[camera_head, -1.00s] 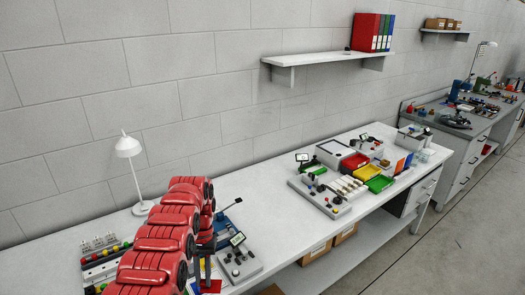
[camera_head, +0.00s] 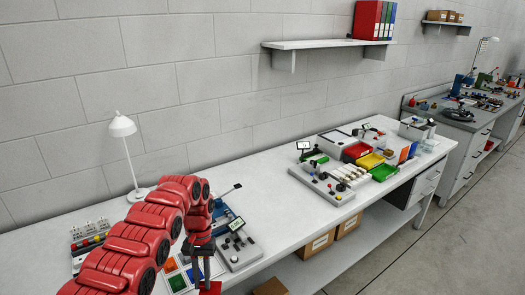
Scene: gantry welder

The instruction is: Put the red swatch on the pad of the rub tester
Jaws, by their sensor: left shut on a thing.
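My left gripper (camera_head: 205,270), on the red arm from the left, points down at the front of the near bench. Its dark fingers are shut on the red swatch (camera_head: 211,288), which shows at the bottom of the picture. A tray of coloured swatches (camera_head: 178,282), with orange, green and blue showing, lies just left of the gripper. A blue device with a dark lever (camera_head: 224,216) stands behind the gripper, partly hidden by my arm. A grey unit with a small screen (camera_head: 240,252) stands to the right. I cannot tell which is the rub tester, and no pad is clear. My right gripper is out of view.
A white lamp (camera_head: 136,194) stands behind my arm. A rack with coloured knobs (camera_head: 90,238) is at the left. The bench middle (camera_head: 275,200) is clear. Farther right are a grey device board (camera_head: 322,184) and red, yellow and green bins (camera_head: 370,160). Boxes sit below the bench.

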